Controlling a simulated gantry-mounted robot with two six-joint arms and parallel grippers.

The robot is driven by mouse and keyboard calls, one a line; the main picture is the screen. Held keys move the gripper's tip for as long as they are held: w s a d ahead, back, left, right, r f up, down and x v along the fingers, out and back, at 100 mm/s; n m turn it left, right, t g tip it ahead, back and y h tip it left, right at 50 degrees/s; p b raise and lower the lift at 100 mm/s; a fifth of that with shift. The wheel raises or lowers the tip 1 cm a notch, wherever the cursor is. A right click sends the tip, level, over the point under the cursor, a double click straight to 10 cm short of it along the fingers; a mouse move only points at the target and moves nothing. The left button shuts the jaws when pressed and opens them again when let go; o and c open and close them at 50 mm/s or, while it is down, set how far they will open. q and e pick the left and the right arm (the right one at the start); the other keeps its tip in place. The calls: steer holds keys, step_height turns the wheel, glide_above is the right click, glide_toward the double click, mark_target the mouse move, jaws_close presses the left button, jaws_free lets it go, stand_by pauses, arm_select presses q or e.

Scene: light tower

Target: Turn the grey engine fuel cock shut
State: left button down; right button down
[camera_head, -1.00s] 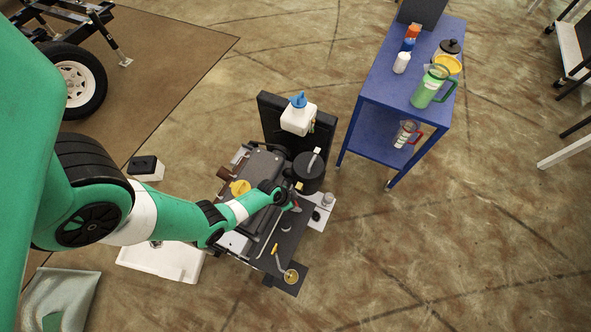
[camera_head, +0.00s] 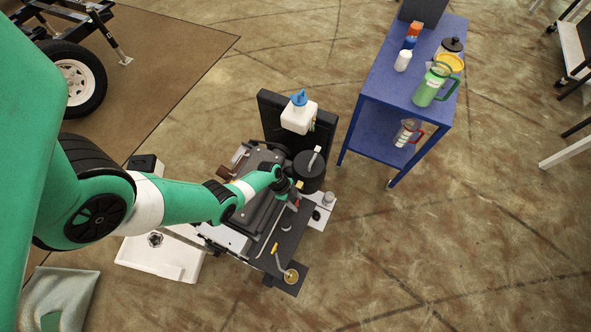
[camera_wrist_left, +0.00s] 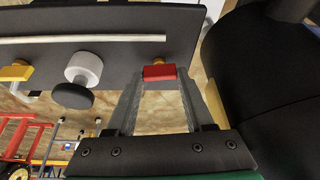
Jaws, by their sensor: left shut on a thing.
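I cannot tell whether this red block belongs to the grey fuel cock. A pale grey round knob (camera_wrist_left: 82,68) with a dark disc in front sits left of the fingers, apart from them. The fuel cock cannot be told for sure. My right gripper is not in view.
A black cylinder (camera_head: 309,172) stands close beside the gripper and fills the right of the wrist view. A yellow fitting (camera_wrist_left: 15,71) is at far left there. A white bottle (camera_head: 298,118) stands behind the engine. A blue cart (camera_head: 376,125) is to the right; open floor lies in front of it.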

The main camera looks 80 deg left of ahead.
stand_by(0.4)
arm_select(q)
steer(key=shift+c, duration=1.4)
jaws_free()
steer(key=p+v, duration=1.1)
steer(key=p, duration=0.1)
steer(key=shift+r, duration=0.3)
steer(key=shift+a, duration=0.1)
